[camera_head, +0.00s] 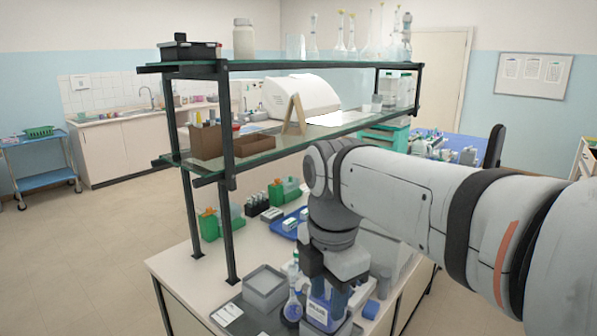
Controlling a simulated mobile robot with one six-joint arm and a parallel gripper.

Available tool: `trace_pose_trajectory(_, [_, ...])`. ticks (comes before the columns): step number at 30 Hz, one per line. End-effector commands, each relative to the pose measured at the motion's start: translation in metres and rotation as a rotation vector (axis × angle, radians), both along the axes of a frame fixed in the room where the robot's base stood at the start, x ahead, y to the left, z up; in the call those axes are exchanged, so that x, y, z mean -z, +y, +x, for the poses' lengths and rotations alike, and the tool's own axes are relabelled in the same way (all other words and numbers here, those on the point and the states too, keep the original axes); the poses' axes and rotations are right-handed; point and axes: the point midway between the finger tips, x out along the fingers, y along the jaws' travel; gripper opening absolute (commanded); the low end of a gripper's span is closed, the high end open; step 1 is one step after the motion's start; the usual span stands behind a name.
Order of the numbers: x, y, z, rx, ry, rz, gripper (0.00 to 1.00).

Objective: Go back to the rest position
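My arm reaches in from the right edge of the head view and bends down at its wrist over the bench. My gripper (328,297) points straight down at the front of the bench, among the staining ware. A blue container with a white label (319,312) is right at its fingertips. I cannot tell whether the fingers touch it or how far they are apart. A round flask with blue liquid (292,308) stands just left of the gripper. My wrist hides part of the bench behind it.
A two-level glass shelf (300,64) on dark posts stands behind and left of my arm, with glassware on top. The floor (80,260) at left is clear.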

Motion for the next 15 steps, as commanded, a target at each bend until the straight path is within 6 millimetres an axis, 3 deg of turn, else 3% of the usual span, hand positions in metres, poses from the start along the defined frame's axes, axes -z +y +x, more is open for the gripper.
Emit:
trace_pose_trajectory(8, [0.021,-0.025,-0.01,0.413,-0.038,0.032,0.38])
trace_pose_trajectory(15, [0.055,-0.059,-0.028,1.046,-0.09,0.109,0.38])
